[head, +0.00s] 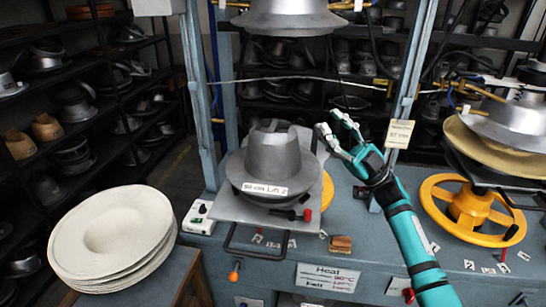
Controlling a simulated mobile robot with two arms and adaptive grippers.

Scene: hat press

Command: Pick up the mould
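The mould (270,161) is a grey metal hat form with a wide brim and a dented crown. It sits on the press plate in the middle of the head view, with a paper label on its front. My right gripper (329,121) is to the right of the crown, its fingers pointing up and left. Its two fingers are spread with nothing between them, and it looks apart from the mould. My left gripper is not in view.
An upper metal form (289,18) hangs above the mould. Blue-grey press posts (201,100) stand at both sides. A stack of pale hat blanks (112,232) is at left. A second press with a yellow wheel (471,209) is at right. Shelves of moulds fill the back.

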